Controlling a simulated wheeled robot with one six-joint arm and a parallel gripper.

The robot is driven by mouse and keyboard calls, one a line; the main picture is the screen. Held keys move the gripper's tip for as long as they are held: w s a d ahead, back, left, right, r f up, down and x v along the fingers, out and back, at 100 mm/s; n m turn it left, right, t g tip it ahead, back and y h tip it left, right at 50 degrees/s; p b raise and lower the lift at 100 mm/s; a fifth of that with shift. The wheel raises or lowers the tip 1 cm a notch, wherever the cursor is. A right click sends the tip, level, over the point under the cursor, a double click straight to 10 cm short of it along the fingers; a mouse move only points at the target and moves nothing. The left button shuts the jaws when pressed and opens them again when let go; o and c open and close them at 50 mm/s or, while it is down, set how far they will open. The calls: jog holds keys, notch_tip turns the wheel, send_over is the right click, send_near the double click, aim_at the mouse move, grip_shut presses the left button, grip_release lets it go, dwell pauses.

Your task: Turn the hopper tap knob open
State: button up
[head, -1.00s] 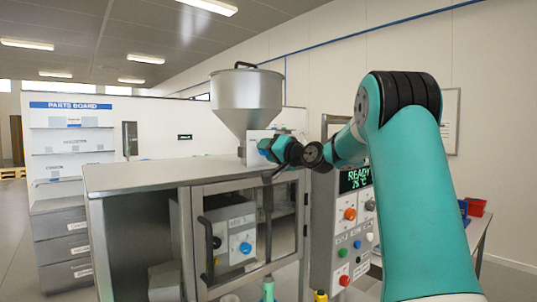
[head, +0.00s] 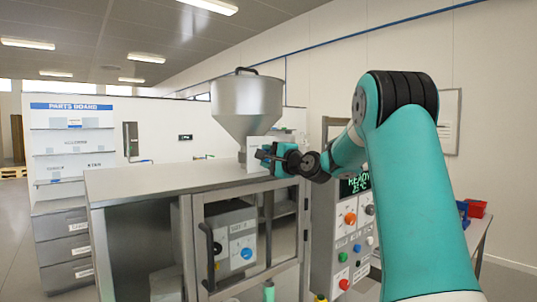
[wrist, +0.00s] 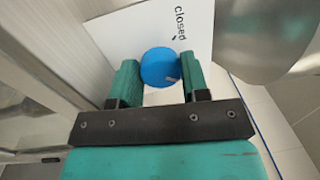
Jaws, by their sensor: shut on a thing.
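The steel hopper (head: 246,102) stands on the machine's metal top, with a white plate (head: 256,146) at its outlet. In the wrist view, the blue round tap knob (wrist: 160,66) sits in front of this plate, which bears the word "closed" and a short dark tick. A pale mark shows at the knob's lower right, away from the tick. My gripper (wrist: 160,80) is shut on the knob, with one green finger on each side. In the head view my gripper (head: 262,156) is at the plate, and it hides the knob there.
The metal cabinet top (head: 150,178) is clear to the left of the hopper. Below it is a framed glass door (head: 250,240) with a dark handle. A control panel (head: 348,235) with a "READY" display stands to the right, close under my arm.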

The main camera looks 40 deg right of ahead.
jog(key=shift+m, duration=0.7)
jog(key=o, duration=0.9)
jog(key=s+b, duration=0.2)
jog(key=s, duration=0.3)
jog(key=s+f+b, duration=0.1)
jog(key=s+b, duration=0.2)
jog(key=s, duration=0.3)
jog(key=s+a+b, duration=0.1)
jog(key=s+b, duration=0.2)
jog(key=s, duration=0.3)
jog(key=shift+s+f, duration=0.15)
jog(key=shift+s, duration=0.05)
